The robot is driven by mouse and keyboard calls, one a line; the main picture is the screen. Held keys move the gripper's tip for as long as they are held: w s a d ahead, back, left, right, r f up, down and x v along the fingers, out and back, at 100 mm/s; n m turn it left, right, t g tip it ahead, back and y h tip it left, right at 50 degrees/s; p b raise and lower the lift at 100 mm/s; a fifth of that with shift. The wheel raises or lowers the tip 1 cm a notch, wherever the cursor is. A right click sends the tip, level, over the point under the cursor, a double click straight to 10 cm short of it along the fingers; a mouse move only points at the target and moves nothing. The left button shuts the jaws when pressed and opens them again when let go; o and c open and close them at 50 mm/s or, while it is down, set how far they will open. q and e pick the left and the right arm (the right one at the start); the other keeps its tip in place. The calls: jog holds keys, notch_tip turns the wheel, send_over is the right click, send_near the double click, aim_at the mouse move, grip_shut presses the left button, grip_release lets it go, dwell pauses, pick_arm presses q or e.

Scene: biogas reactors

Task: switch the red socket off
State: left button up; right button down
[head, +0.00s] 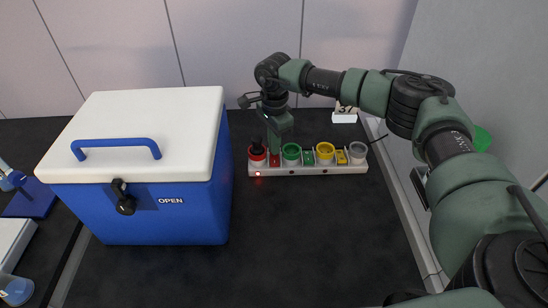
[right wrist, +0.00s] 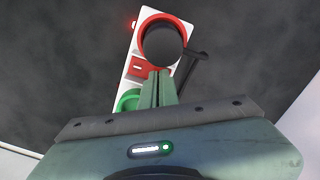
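The red socket (head: 257,154) is at the left end of a white socket strip (head: 310,170), with a black plug in it. In the right wrist view, the red ring of the socket (right wrist: 146,18) shows around the dark plug (right wrist: 163,46). A small red light (head: 258,174) glows beside it. The red switch (head: 274,161) sits just right of the socket; it also shows in the right wrist view (right wrist: 138,68). My right gripper (head: 274,150) points down over the red switch, its fingers together and empty. Contact cannot be told. My left gripper is not in view.
Green (head: 291,153), yellow (head: 325,152) and grey (head: 358,151) sockets follow along the strip, with switches between them. A blue cool box (head: 165,215) with a white lid stands close on the left. The dark bench in front of the strip is clear.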

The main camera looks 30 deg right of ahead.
jog(key=shift+f, duration=0.2)
jog(key=shift+r, duration=0.1)
notch_tip(320, 180, up, 7)
jog(key=p, duration=0.4)
dwell(0.3)
dwell(0.4)
